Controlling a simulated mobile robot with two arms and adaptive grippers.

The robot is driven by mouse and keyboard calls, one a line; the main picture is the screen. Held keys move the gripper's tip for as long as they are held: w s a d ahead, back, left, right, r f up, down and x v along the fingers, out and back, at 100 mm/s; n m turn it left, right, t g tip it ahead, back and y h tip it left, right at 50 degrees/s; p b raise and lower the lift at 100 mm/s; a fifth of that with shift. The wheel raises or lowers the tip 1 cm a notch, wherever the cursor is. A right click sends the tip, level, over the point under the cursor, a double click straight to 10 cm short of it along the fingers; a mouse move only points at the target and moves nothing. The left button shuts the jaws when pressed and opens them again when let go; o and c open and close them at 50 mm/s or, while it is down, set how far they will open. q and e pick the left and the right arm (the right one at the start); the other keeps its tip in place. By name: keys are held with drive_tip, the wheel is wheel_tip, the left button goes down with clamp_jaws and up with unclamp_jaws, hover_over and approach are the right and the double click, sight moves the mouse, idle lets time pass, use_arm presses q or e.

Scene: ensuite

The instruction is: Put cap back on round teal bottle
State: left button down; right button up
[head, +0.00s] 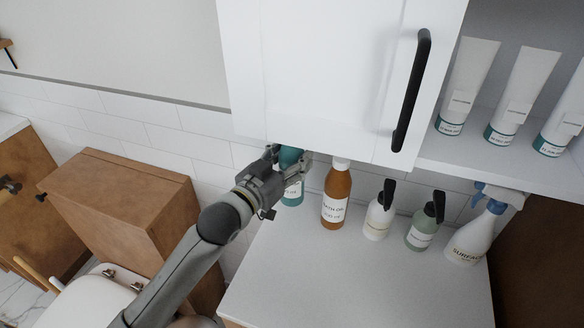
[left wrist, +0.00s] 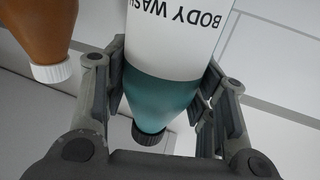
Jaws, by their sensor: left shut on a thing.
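The round teal bottle (head: 292,193) stands on the white counter below the wall cabinet. My left gripper (head: 278,163) is at its upper part in the head view. In the left wrist view, my left gripper (left wrist: 160,100) has its fingers on both sides of the teal bottle (left wrist: 165,92), shut on it. This view is upside down and shows a white "BODY WASH" label and teal shoulder. A dark ribbed cap-like piece (left wrist: 150,136) is at the bottle's mouth end; how well it is seated cannot be told. The right gripper is not in view.
A brown bath oil bottle (head: 337,193) with a white cap stands close to the right. A white pump bottle (head: 378,217), a green pump bottle (head: 422,231) and a spray bottle (head: 468,240) stand farther right. The cabinet (head: 320,70) overhangs. The counter's front (head: 350,285) is clear.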

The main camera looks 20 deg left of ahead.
use_arm(q)
drive_tip(key=f, duration=0.3)
drive_tip(key=shift+w+f+p, duration=0.2)
drive_tip(key=shift+f+p, duration=0.15)
drive_tip(key=shift+p, duration=0.05)
drive_tip(key=shift+f, duration=0.15)
drive_tip(key=c, duration=0.6)
unclamp_jaws()
